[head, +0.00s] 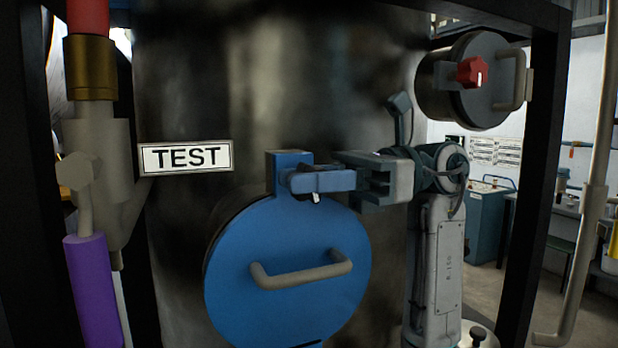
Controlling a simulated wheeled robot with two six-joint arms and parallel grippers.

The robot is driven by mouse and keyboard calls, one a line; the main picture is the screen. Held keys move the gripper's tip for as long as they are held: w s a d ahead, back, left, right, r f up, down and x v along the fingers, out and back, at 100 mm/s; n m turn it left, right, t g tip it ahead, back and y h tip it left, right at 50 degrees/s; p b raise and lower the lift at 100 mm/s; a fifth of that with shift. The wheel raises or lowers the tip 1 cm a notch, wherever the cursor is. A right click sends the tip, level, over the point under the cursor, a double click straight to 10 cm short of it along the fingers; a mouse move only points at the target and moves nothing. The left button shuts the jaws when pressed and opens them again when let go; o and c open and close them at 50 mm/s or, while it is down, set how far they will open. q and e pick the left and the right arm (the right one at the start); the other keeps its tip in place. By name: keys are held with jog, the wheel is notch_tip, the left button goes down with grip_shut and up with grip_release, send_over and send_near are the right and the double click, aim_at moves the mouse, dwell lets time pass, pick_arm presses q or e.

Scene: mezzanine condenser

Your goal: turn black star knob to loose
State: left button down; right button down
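I see no clear black star knob. A small dark knob (478,334) on a pale rounded top shows at the bottom right, but its shape is too small to tell. A blue round hatch (300,235) with a grey handle (300,275) is on the dark tank. A blue latch (320,180) with a small white mark sits at its top. My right gripper (362,180) points left at the latch's right end. Its fingers look apart; whether they touch the latch I cannot tell. My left gripper is out of view.
A dark round cover (490,95) with a red knob (472,72) and handle is at upper right. A TEST sign (186,157) is on the tank. A valve with a purple lever (93,290) is at left. A black frame post (535,180) stands at right.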

jog(key=shift+t+h+b, duration=0.3)
jog(key=shift+h+b, duration=0.2)
jog(key=shift+h, duration=0.5)
jog(key=shift+t+h, duration=0.4)
jog(key=shift+h, duration=0.6)
jog(key=c, duration=1.2)
grip_release()
jog(key=shift+a, duration=0.1)
jog(key=shift+c, duration=0.2)
jog(key=shift+r+b, duration=0.15)
jog(key=shift+b, duration=0.2)
